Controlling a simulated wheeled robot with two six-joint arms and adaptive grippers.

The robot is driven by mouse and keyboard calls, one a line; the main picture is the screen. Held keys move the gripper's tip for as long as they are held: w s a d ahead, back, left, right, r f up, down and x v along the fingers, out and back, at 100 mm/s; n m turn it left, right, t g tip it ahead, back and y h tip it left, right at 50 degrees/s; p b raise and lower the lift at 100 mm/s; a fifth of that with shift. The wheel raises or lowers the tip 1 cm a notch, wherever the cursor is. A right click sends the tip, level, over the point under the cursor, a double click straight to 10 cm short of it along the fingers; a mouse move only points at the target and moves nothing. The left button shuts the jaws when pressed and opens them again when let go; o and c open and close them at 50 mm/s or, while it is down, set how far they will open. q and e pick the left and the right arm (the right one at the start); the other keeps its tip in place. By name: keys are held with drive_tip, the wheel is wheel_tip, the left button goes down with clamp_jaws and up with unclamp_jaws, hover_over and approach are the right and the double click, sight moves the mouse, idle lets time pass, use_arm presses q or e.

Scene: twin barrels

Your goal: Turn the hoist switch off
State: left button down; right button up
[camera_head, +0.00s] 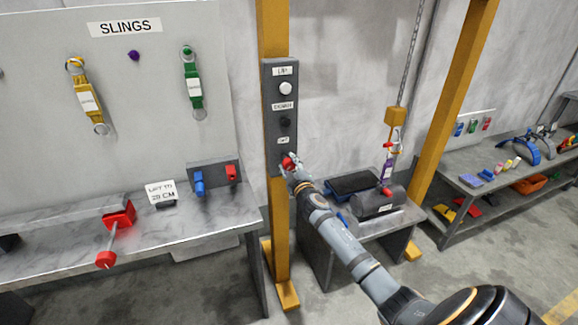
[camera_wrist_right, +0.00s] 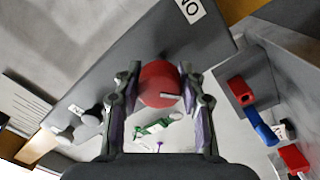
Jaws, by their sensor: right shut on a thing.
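A tall grey control panel (camera_head: 269,150) is fixed to a yellow post. Near its lower end is a red round knob (camera_head: 288,162), the switch. My right gripper (camera_head: 292,167) reaches it from the lower right. In the right wrist view the red knob (camera_wrist_right: 160,82) sits between the two fingers of my right gripper (camera_wrist_right: 162,98), which are shut on its sides. A pale mark shows on the knob's face. A white label reading "ON" (camera_wrist_right: 190,10) is on the panel beside it. My left gripper is not in view.
Above the knob the panel carries a white button (camera_head: 285,88) and a black knob (camera_head: 285,122). A chain hoist hook (camera_head: 395,138) hangs to the right over a dark cylinder (camera_head: 378,200) on a small table. A workbench (camera_head: 190,225) stands at the left.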

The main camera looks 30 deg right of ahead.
drive_tip(key=n, duration=0.5)
drive_tip(key=shift+n+p, duration=0.3)
drive_tip(key=shift+n+y+p, duration=0.3)
drive_tip(key=shift+n+p, duration=0.05)
drive_tip(key=shift+n, duration=1.85)
drive_tip(key=o, duration=1.2)
drive_tip(key=v, duration=1.2)
drive_tip(key=shift+f, duration=0.1)
